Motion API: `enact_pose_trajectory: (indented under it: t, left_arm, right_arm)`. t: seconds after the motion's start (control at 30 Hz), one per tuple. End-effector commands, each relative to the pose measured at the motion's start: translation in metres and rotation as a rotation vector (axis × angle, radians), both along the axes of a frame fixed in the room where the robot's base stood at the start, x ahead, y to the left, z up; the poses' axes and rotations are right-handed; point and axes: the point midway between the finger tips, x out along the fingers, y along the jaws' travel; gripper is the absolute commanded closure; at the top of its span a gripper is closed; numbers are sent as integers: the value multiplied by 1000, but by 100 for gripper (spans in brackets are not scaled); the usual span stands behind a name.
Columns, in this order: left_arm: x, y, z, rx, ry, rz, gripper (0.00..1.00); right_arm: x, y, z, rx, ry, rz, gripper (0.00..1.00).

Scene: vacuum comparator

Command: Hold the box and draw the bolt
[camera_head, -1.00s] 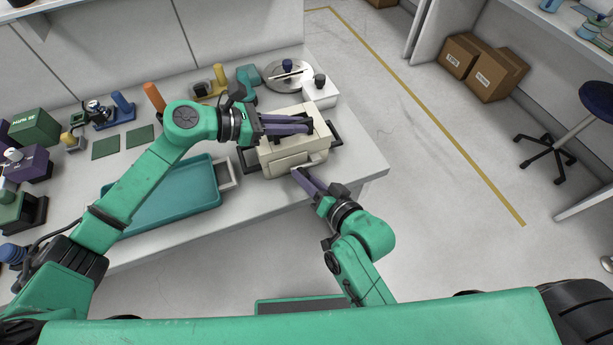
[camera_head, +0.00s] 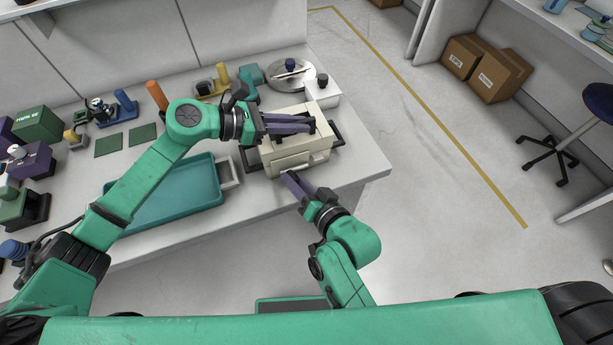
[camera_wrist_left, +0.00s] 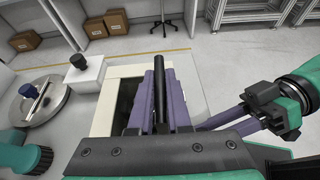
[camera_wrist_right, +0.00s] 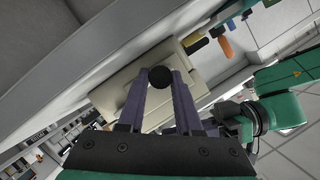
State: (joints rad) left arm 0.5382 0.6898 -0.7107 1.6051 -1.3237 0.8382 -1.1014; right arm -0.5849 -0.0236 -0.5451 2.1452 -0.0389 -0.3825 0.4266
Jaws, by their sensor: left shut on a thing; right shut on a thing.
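The cream box (camera_head: 285,161) stands near the front edge of the white table, with dark handles at its sides. My left gripper (camera_head: 309,123) is over the box top. In the left wrist view its purple fingers are shut on a black bar (camera_wrist_left: 161,92) of the box. My right gripper (camera_head: 288,175) is at the box's front face, low and left of its middle. In the right wrist view its fingertips are shut on a round black knob, the bolt's end (camera_wrist_right: 159,77). The bolt's shaft is hidden behind the knob and fingers.
A teal tray (camera_head: 165,205) lies left of the box, with a small white tray (camera_head: 229,176) between them. Behind the box are a round metal plate (camera_head: 303,79) and a white block (camera_head: 326,98).

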Motion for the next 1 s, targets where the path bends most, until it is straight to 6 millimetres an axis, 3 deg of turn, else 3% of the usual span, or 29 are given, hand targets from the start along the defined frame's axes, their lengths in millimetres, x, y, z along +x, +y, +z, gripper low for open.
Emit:
enact_pose_trajectory:
  t: [0.27, 0.3, 0.37, 0.73, 0.87, 1.0]
  left_arm:
    - [1, 0, 0, -1, -1, 3, 100]
    - [1, 0, 0, -2, -2, 3, 100]
    - [1, 0, 0, -2, -1, 2, 100]
    - [0, 0, 0, 0, 0, 1, 100]
    - [0, 0, 0, 0, 0, 1, 100]
    - [0, 0, 0, 1, 0, 1, 100]
  right_arm:
    - [-3, 6, -2, 2, 7, 7, 100]
    - [-3, 6, -2, 3, 8, 8, 59]
    - [-3, 6, -2, 3, 7, 7, 36]
    - [-6, 2, 0, 1, 4, 3, 36]
    - [-25, -10, 7, 0, 5, 3, 36]
    - [-58, -29, 18, -1, 8, 6, 36]
